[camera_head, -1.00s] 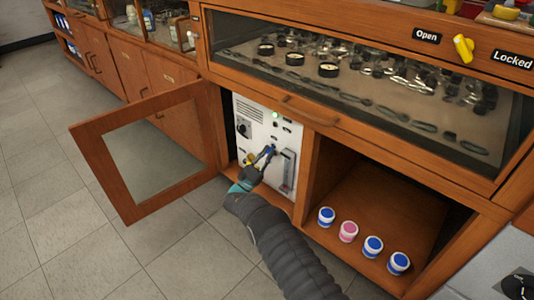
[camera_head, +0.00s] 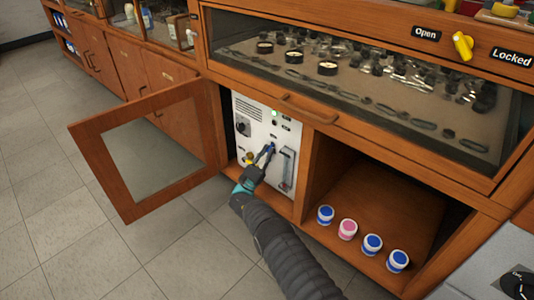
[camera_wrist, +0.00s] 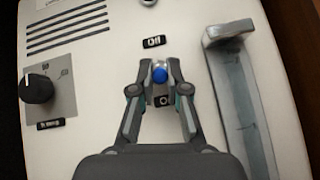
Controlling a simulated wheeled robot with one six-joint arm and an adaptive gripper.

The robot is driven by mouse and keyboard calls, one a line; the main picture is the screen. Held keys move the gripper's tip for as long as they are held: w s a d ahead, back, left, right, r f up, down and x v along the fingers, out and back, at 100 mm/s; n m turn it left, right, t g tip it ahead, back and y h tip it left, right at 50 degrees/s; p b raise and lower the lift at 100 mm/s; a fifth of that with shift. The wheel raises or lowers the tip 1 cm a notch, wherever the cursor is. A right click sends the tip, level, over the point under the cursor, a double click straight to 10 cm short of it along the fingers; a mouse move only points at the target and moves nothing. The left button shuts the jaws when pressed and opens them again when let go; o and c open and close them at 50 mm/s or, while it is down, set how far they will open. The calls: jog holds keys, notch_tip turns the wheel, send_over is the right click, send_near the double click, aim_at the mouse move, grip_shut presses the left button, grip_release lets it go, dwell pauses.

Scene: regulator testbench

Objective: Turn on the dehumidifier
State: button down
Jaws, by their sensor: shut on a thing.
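The dehumidifier (camera_head: 262,120) is a white box inside the open cabinet bay, with vents, a dial and a handle on its front. My gripper (camera_head: 269,149) is at the middle of this front panel. In the wrist view, my gripper (camera_wrist: 159,68) is closed around a small blue-tipped switch (camera_wrist: 159,75). A dark label with a line mark (camera_wrist: 153,42) is above the switch, and one with a circle mark (camera_wrist: 163,101) is below it. The fingers hide the switch's base, and I cannot tell its exact tilt.
A glazed cabinet door (camera_head: 145,150) stands open at left. Several lidded jars (camera_head: 347,229) stand in the right bay. The floor at left is clear.

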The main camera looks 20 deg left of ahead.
jog(key=c, duration=1.2)
grip_release()
jog(key=shift+d, duration=0.1)
jog(key=shift+v, duration=3.8)
jog(key=shift+r, duration=0.1)
